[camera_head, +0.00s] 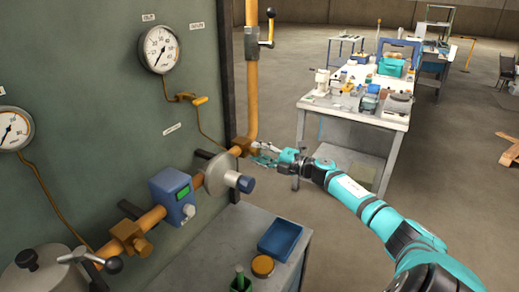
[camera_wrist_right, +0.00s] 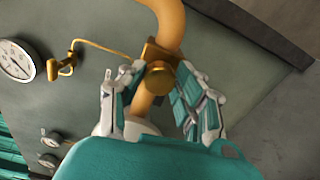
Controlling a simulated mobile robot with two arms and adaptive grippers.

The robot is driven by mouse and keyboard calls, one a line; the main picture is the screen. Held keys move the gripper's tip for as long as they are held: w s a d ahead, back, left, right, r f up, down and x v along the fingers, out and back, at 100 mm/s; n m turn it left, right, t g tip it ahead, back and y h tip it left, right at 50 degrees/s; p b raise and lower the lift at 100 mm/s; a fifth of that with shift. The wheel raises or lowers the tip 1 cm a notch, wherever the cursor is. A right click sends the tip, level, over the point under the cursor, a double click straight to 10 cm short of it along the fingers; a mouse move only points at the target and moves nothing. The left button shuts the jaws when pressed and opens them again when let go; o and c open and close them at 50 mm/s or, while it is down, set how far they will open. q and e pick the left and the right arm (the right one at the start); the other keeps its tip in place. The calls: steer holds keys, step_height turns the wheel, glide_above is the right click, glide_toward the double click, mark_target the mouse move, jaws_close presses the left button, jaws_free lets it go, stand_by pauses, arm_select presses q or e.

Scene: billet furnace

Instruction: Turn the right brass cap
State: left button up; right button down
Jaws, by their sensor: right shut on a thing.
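The right brass cap (camera_wrist_right: 159,80) is a round knob on a brass block on the orange pipe. My right gripper (camera_wrist_right: 161,88) has a finger on each side of the cap and is shut on it. In the head view the right gripper (camera_head: 262,152) reaches the brass block (camera_head: 242,144) from the right, and its fingers hide most of the cap. A second brass block (camera_head: 127,236) with a round cap sits lower left on the same pipe. My left gripper is not in view.
Gauges (camera_head: 159,49) hang on the green panel (camera_head: 90,80). A blue meter (camera_head: 172,194) and a grey flange (camera_head: 222,175) sit on the pipe. A low bench below carries a blue tray (camera_head: 280,239). A cluttered white table (camera_head: 350,105) stands behind; floor at right is mostly clear.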

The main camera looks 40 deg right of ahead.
steer(key=shift+d+m+p, duration=0.1)
steer(key=shift+m+p, duration=0.35)
steer(key=shift+m, duration=0.95)
steer(key=c, duration=0.9)
jaws_free()
steer(key=shift+c, duration=0.2)
steer(key=shift+s, duration=0.1)
steer(key=shift+s+d+f, duration=0.1)
steer(key=shift+s, duration=0.35)
steer(key=v, duration=1.1)
steer(key=shift+d, duration=0.1)
